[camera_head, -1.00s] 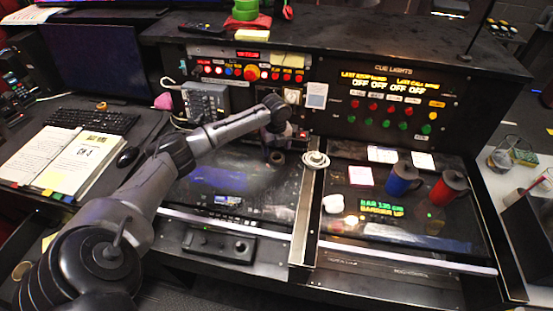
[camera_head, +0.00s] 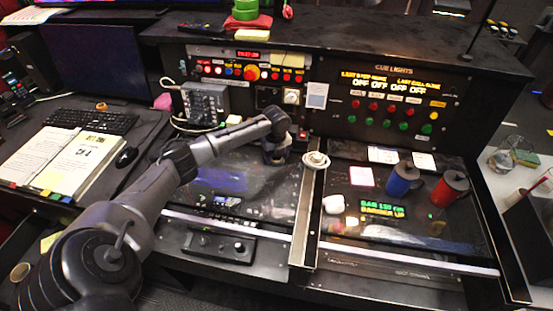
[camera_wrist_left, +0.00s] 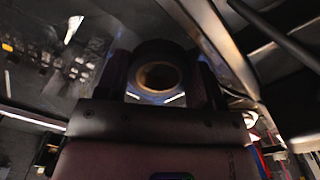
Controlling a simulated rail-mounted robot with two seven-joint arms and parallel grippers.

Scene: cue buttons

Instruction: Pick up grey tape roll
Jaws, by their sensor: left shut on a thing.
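The grey tape roll, a dark ring with a tan inner core, shows in the left wrist view (camera_wrist_left: 158,76) between the two fingers of my left gripper (camera_wrist_left: 160,88). The gripper is shut on it, with a finger on each side. In the head view, my left gripper (camera_head: 276,151) is low over the dark left panel of the console, near its back edge. There the roll is mostly hidden by the gripper. I cannot tell whether the roll touches the panel. My right gripper is in neither view.
A white coil (camera_head: 316,160) sits on the divider just right of the gripper. A blue mug (camera_head: 403,179) and a red mug (camera_head: 450,188) stand on the right panel. The upright button panel (camera_head: 392,105) rises behind.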

